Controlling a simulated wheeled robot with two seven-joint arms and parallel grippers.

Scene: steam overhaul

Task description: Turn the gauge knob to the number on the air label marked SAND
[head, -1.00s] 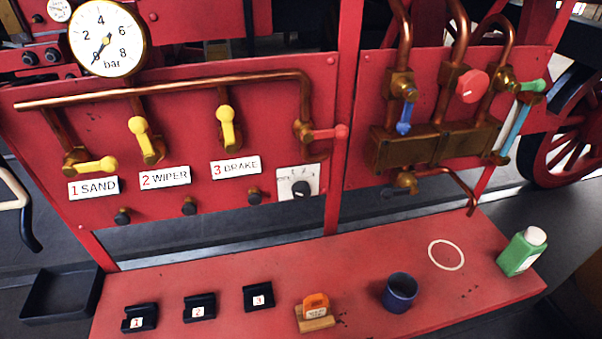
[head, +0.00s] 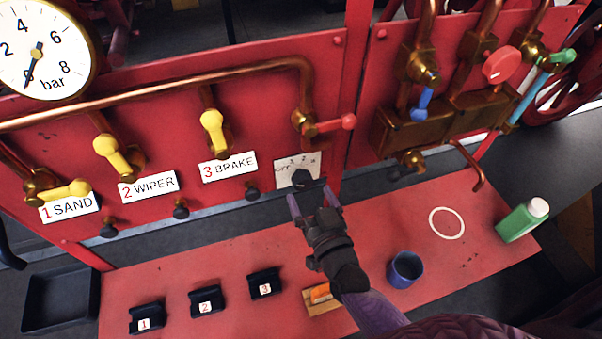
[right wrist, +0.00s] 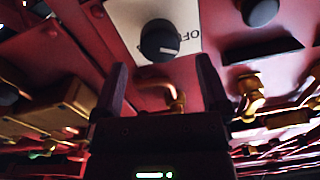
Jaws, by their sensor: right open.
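The gauge knob (head: 301,178) is a black round knob on a white dial plate (head: 284,176) on the red panel; part of the plate's marks is hidden. In the right wrist view the knob (right wrist: 160,41) lies ahead of and between the fingers, with a white pointer line near the letters OFF. The air label marked SAND (head: 69,207) shows a red 1 at the panel's left. My right gripper (head: 312,202) is open just in front of the knob; its fingers (right wrist: 164,85) look apart from it. My left gripper is out of view.
Yellow-handled valves (head: 66,190) and a red lever (head: 335,124) sit above the labels. On the red shelf (head: 220,270) are several black numbered holders (head: 206,302), a blue cup (head: 404,269), an orange item (head: 320,293) and a green bottle (head: 522,220). A black tray (head: 60,300) is at left.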

